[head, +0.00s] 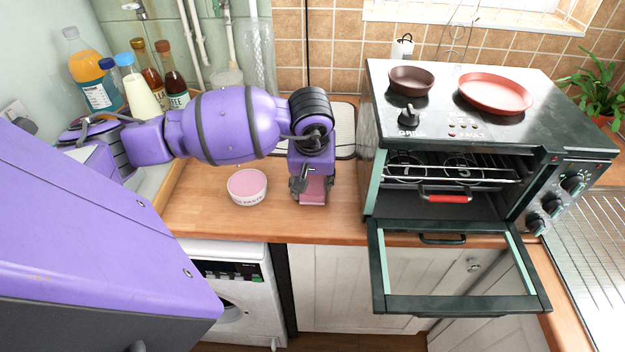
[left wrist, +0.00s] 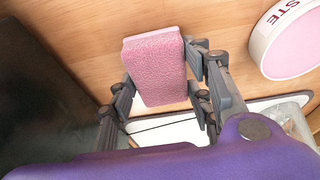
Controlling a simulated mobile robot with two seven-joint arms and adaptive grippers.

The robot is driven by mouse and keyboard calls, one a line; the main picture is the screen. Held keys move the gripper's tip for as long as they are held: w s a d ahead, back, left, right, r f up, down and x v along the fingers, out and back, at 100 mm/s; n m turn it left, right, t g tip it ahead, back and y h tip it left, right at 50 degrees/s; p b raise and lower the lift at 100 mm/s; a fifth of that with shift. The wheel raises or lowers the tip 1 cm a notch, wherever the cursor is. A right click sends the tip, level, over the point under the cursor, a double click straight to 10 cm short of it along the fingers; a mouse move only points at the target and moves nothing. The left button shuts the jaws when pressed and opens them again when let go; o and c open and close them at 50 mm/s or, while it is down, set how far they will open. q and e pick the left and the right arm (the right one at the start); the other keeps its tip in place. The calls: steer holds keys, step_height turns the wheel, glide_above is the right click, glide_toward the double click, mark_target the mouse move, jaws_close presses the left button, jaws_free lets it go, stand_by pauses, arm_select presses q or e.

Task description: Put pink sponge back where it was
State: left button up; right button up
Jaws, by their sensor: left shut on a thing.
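The pink sponge (head: 313,190) is at the wooden counter, just left of the oven, below my left gripper (head: 311,186). In the left wrist view the sponge (left wrist: 157,68) sits between the two fingers of my left gripper (left wrist: 163,90), which is shut on it. The wood counter shows behind the sponge; I cannot tell whether it touches the surface. My right gripper is not in view.
A round tub with a pink top (head: 247,187) stands left of the sponge. The oven (head: 480,110) is on the right with its door (head: 455,270) open downward. Bottles (head: 145,90) crowd the back left corner. A pale board (head: 345,131) lies behind.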

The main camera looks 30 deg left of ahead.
arm_select(q)
steer(key=shift+f, duration=0.25)
steer(key=o, duration=1)
steer(key=shift+r, duration=0.15)
steer(key=shift+r, duration=0.4)
steer(key=v, duration=1.1)
steer(key=shift+d+r, duration=0.1)
steer(key=shift+r, duration=0.1)
